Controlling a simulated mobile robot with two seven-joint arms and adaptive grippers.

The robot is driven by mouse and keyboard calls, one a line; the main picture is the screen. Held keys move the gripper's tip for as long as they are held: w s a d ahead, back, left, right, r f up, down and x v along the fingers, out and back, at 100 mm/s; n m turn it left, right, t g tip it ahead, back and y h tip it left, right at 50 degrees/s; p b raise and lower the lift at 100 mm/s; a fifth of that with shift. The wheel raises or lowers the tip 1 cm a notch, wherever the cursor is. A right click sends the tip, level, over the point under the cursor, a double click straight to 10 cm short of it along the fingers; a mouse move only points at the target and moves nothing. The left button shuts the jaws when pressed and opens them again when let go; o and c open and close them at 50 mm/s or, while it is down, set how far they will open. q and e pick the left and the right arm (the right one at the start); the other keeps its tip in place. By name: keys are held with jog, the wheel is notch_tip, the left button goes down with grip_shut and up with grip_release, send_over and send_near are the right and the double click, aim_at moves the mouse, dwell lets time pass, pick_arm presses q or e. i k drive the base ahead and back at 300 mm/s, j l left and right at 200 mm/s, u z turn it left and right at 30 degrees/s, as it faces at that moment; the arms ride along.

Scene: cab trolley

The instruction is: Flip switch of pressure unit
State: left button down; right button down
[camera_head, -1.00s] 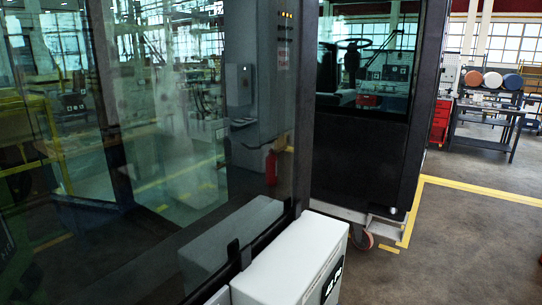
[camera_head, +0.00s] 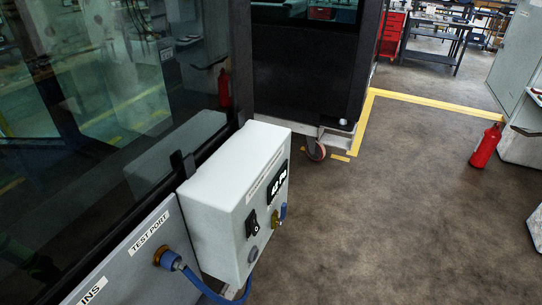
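The pressure unit (camera_head: 225,200) is a white box mounted low along the dark glass panel, just left of the middle of the head view. Its right-hand face carries a dark display (camera_head: 278,183) with light characters. A black rocker switch (camera_head: 251,223) sits on the same face, left of and below the display. A round grey knob or port (camera_head: 253,253) is below the switch. A blue and brass fitting (camera_head: 281,213) is at the face's right edge. Neither of my grippers shows in this view.
A panel labelled TEST PORT (camera_head: 149,233) with a blue hose (camera_head: 206,289) adjoins the unit at left. A dark cab on a trolley with a caster (camera_head: 315,151) stands behind. A red extinguisher (camera_head: 486,146) stands at right. The floor (camera_head: 400,220) right of the unit is clear.

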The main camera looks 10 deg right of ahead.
aim_at(254, 226)
jog(key=k+l+u, duration=0.1)
jog(key=l, duration=0.35)
jog(key=k+l+u, duration=0.1)
jog(key=k+l, duration=0.2)
jog(key=k+l+u, duration=0.1)
jog(key=l, duration=0.4)
jog(key=k, duration=0.1)
